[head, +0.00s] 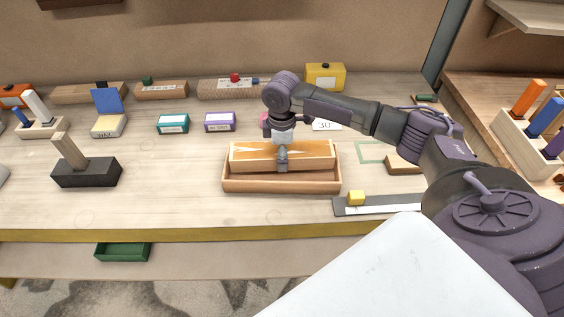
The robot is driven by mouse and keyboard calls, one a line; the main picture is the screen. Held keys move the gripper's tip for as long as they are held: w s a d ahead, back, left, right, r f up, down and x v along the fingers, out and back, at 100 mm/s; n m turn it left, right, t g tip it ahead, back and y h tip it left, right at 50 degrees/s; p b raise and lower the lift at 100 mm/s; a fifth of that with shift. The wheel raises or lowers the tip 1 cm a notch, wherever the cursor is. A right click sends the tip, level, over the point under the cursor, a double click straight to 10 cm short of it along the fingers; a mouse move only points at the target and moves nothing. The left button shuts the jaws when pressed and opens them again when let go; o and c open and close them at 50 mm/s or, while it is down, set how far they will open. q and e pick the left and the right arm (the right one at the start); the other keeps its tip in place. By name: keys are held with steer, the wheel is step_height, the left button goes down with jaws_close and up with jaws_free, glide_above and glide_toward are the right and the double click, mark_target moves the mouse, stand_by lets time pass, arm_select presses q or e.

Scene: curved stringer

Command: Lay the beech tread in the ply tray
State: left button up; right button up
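The beech tread (252,158), a long pale wooden board, lies lengthwise over the ply tray (281,186), a shallow open wooden box near the middle of the bench. My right gripper (282,160) points down at the middle of the tread. One finger shows against its front face; the other is hidden behind it. It appears shut on the tread. My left gripper is not in view.
A black block with a wooden post (87,172) stands at left. Small teal (173,124) and purple (220,122) boxes sit behind. Bench between black block and tray is clear.

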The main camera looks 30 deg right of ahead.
step_height(320, 180, down, 3)
steer(key=shift+f+p, duration=0.1)
steer(key=shift+p, duration=0.3)
steer(key=shift+f, duration=0.25)
steer(key=shift+f, duration=0.1)
steer(key=o, duration=1.7)
steer(key=shift+s, duration=0.1)
steer(key=shift+o, duration=0.2)
step_height(320, 180, up, 12)
steer(key=shift+r+b, duration=0.1)
steer(key=shift+b, duration=0.95)
